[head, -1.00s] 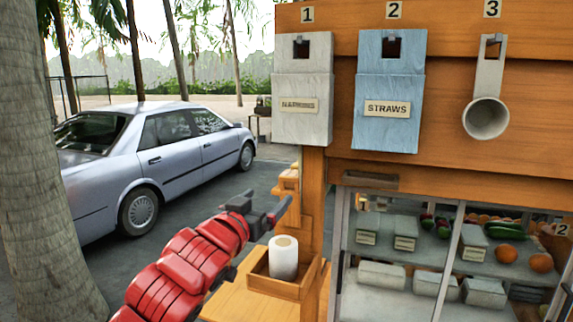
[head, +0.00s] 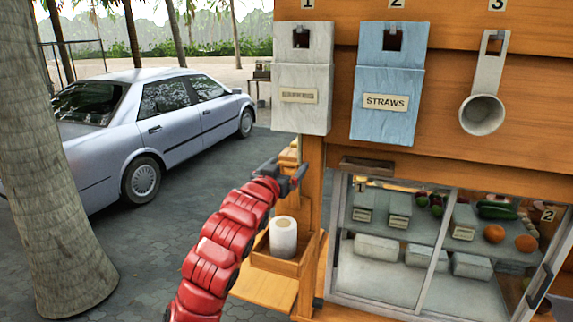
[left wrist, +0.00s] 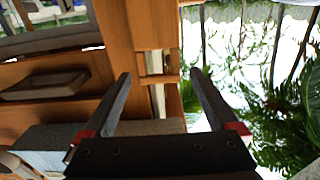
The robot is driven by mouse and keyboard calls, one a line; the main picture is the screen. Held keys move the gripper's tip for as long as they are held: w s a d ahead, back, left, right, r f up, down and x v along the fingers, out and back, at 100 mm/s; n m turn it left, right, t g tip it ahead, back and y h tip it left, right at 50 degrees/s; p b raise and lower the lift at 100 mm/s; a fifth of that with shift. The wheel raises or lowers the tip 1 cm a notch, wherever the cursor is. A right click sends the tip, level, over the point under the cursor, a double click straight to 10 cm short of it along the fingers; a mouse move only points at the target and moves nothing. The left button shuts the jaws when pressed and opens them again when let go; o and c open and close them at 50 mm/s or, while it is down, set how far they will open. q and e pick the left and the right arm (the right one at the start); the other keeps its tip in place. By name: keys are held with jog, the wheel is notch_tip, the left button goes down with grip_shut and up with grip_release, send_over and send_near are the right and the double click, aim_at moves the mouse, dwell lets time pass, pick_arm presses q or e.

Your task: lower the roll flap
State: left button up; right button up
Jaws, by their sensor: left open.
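A white paper roll (head: 283,237) stands upright in a wooden tray (head: 272,262) on the left side of the stall. A light wooden piece (head: 289,154) juts out beside the stall's corner post (head: 311,185), above the roll. I cannot tell for sure which wooden part is the roll flap. My left gripper (head: 290,179) is open above the roll, close to the post and just below the jutting piece. In the left wrist view its two fingers (left wrist: 160,85) are apart, with wooden framing (left wrist: 150,25) beyond them. Contact cannot be made out. My right gripper is out of view.
A napkin box (head: 302,95), a blue straws box (head: 388,100) and a grey cup holder (head: 482,113) hang on the wooden front. Below is a glass display case (head: 425,250). A silver car (head: 150,130) and a tree trunk (head: 60,190) stand left. Open paving lies between.

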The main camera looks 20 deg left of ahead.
pick_arm(q)
jog(key=shift+c, duration=0.3)
grip_shut()
